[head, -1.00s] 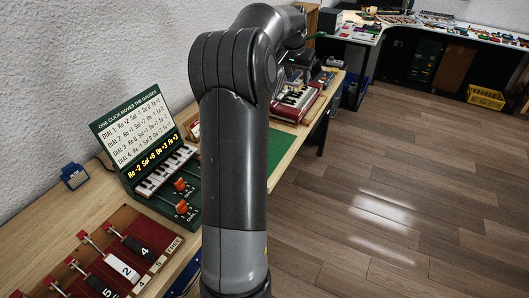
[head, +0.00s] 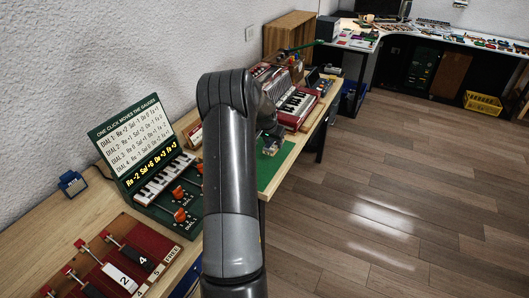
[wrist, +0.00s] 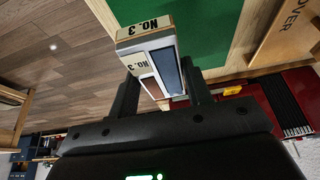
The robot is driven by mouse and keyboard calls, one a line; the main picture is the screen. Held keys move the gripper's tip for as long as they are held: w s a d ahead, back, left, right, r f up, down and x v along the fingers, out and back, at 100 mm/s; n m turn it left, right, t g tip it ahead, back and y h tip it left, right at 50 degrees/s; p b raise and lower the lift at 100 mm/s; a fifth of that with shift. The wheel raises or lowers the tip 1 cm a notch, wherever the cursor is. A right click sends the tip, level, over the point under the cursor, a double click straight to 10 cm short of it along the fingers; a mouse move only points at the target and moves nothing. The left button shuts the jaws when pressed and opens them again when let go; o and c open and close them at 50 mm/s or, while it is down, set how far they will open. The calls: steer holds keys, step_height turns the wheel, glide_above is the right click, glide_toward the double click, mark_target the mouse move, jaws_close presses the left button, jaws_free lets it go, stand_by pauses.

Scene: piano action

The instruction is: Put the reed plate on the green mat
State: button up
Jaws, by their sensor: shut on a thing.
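My gripper (wrist: 158,78) is shut on the reed plate (wrist: 148,53), a pale block marked "NO. 3" with blue-grey and brown strips, held between both fingers in the wrist view. The green mat (wrist: 208,35) shows behind and to the right of the plate there, and the plate overlaps the mat's edge in the picture. In the head view the green mat (head: 277,172) lies on the bench, partly hidden by my arm. My gripper (head: 270,146) is small there, above the mat's far part; the gap to the mat is hard to judge.
A red accordion-like instrument (head: 297,104) stands beyond the mat. A green dial panel with small keys (head: 165,185) and a red numbered rack (head: 105,262) lie nearer along the bench. A wooden piece marked "OVER" (wrist: 288,35) is beside the mat. The floor is open at right.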

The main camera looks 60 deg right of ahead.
mark_target(265, 157)
steer(key=w, duration=0.1)
steer(key=w+f, duration=0.2)
steer(key=w, duration=0.1)
steer(key=shift+d+f, duration=0.15)
steer(key=shift+f, duration=2)
steer(key=shift+f, duration=0.2)
steer(key=o, duration=1)
steer(key=shift+o, duration=0.2)
